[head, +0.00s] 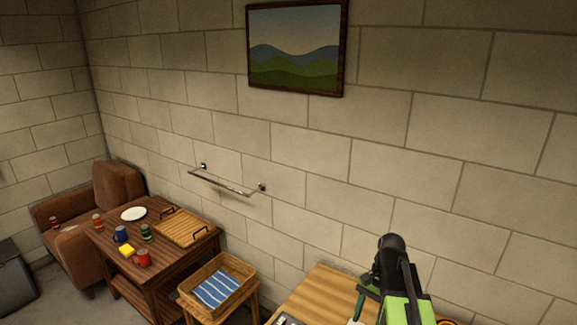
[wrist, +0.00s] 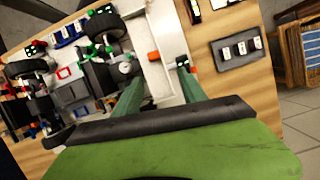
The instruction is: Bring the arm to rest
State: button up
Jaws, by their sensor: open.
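My arm (head: 398,270), black and green, rises at the lower right of the head view, in front of the block wall and over a wooden bench (head: 325,290). In the wrist view my gripper (wrist: 159,75) shows two green fingers spread apart, with nothing held between them. They point at the bench top (wrist: 268,78), where racecar parts with black wheels (wrist: 103,25) lie to the left of the fingers. The wide green part of my gripper hides the lower middle of the wrist view.
A dark tray (wrist: 237,48) of small parts lies on the bench right of my fingers. A basket (head: 222,288) with a striped cloth stands left of the bench. Further left are a side table (head: 165,265) with cups and a brown armchair (head: 118,187). A towel rail (head: 225,184) juts from the wall.

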jog(key=a+f+n+t+h+b, duration=0.1)
jog(key=a+f+n+t+h, duration=0.1)
jog(key=a+n, duration=0.6)
jog(key=shift+s+a+f+n+t+h, duration=0.3)
jog(key=shift+a+f+n+t, duration=0.1)
jog(key=shift+f, duration=0.25)
